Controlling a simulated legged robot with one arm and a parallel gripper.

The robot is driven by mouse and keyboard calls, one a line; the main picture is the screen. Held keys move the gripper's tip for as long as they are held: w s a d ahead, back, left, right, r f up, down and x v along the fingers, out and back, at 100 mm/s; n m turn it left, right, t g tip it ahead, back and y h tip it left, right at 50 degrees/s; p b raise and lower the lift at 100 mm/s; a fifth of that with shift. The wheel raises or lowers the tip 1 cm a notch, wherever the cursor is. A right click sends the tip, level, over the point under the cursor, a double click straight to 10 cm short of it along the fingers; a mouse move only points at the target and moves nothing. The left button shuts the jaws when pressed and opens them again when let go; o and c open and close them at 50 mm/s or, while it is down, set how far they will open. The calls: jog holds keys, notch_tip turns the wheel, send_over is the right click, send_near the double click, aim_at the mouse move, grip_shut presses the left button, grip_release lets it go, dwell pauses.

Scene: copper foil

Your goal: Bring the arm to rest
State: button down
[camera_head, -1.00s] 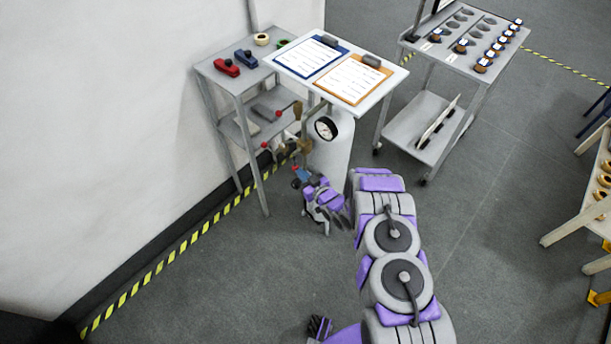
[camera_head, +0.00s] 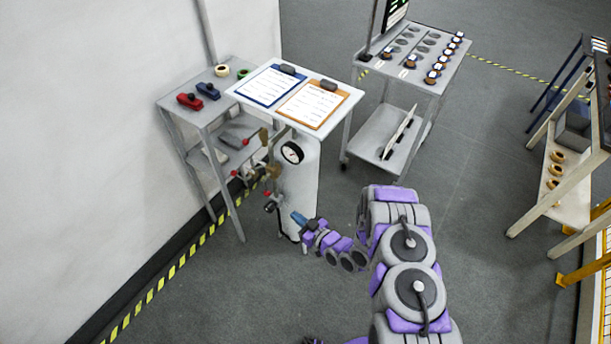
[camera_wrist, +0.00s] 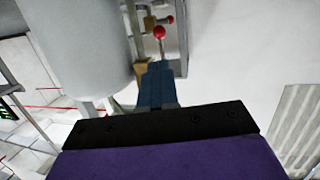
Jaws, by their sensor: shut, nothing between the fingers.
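My gripper (camera_head: 298,218) is at the end of my purple and grey arm, low in front of the white cylinder (camera_head: 299,185) with the round gauge (camera_head: 292,152). In the wrist view my gripper (camera_wrist: 157,75) shows as blue fingers held together with nothing between them. It points toward a red-knobbed lever (camera_wrist: 160,33) and brass fittings beside the cylinder (camera_wrist: 75,45). In the head view a small gap shows between the fingertips and the cylinder's fittings.
A grey side table (camera_head: 172,102) holds red and blue tools and tape rolls. A white top (camera_head: 343,108) with two clipboards stands above the cylinder. A grey trolley (camera_head: 436,84) stands behind. A wooden rack (camera_head: 535,205) is at the right. The floor between is clear.

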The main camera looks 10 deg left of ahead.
jog(key=w+d+r+m+h, duration=0.1)
jog(key=w+d+r+h, duration=0.5)
jog(key=w+d+r, duration=0.4)
jog(key=s+d+r+m+g+h, duration=0.1)
jog(key=s+d+r+m+h, duration=0.15)
jog(key=d+r, duration=0.45)
jog(key=s+d+r+m+g+h, duration=0.1)
jog(key=s+d+r+g+h, duration=0.2)
jog(key=d+r, duration=0.35)
jog(key=s+d+r+m+g+h, duration=0.1)
jog(key=s+d+r+m, duration=0.1)
jog(key=s+d+r, duration=0.45)
jog(key=s+d+r+m+g+h, duration=0.15)
jog(key=s+r, duration=0.25)
jog(key=s, duration=0.5)
jog(key=s+a+r+m+g, duration=0.1)
jog(key=s+r+g, duration=0.1)
jog(key=s, duration=1)
jog(key=s+a+r+m+g, duration=0.1)
jog(key=s+r, duration=0.4)
jog(key=s, duration=0.8)
jog(key=shift+s+r+m+g+y, duration=0.3)
jog(key=shift+m+g+y, duration=0.1)
jog(key=shift+m+g, duration=0.35)
